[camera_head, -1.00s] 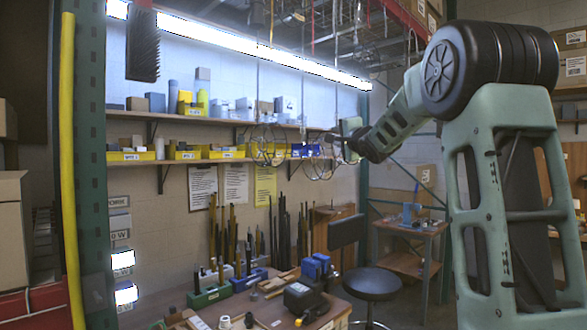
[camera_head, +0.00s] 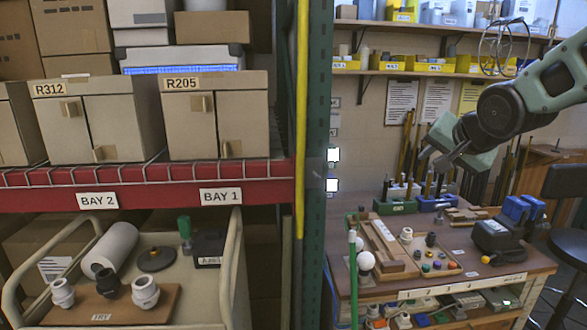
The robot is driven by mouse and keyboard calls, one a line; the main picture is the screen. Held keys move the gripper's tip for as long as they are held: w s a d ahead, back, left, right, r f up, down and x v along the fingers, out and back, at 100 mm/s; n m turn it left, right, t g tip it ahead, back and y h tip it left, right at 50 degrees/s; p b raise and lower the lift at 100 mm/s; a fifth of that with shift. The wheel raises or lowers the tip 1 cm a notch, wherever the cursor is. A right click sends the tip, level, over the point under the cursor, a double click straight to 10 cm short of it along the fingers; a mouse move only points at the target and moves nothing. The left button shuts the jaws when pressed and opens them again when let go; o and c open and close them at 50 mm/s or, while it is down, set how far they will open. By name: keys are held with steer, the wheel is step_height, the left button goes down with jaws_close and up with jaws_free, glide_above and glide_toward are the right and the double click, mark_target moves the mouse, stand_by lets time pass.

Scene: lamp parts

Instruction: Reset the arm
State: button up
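My gripper (camera_head: 432,160) hangs at the right, in the air above the back of the workbench (camera_head: 420,281). Its fingers point down and to the left and stand apart, with nothing seen between them. My arm comes in from the right edge. Lamp parts are on the bench: white round bulbs (camera_head: 365,261), a wooden tray (camera_head: 384,240) and several small coloured caps (camera_head: 438,265). On the cart (camera_head: 236,270) at the lower left, a brown board (camera_head: 110,312) carries pale and dark sockets (camera_head: 145,291). My gripper touches none of these.
A red rack beam (camera_head: 150,187) with boxes R312 (camera_head: 100,125) and R205 (camera_head: 215,120) stands left. A green post (camera_head: 318,130) with a yellow guard (camera_head: 301,120) divides rack and bench. Tall rods (camera_head: 408,145) stand near my gripper. A stool (camera_head: 572,245) is at right.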

steer(key=s+a+f+n+g+y, duration=0.1)
steer(key=s+a+f+n+g, duration=0.4)
steer(key=s+a+f+n, duration=0.55)
steer(key=s+a+f+n+g, duration=0.2)
steer(key=s+f, duration=0.1)
steer(key=s, duration=0.8)
steer(key=s+a+f+n+g+b, duration=0.1)
steer(key=s+a+f+n+g, duration=0.2)
steer(key=s, duration=0.9)
steer(key=shift+a+f+h, duration=0.2)
steer(key=shift+a+h, duration=0.15)
steer(key=shift+h, duration=0.05)
steer(key=shift+o, duration=0.2)
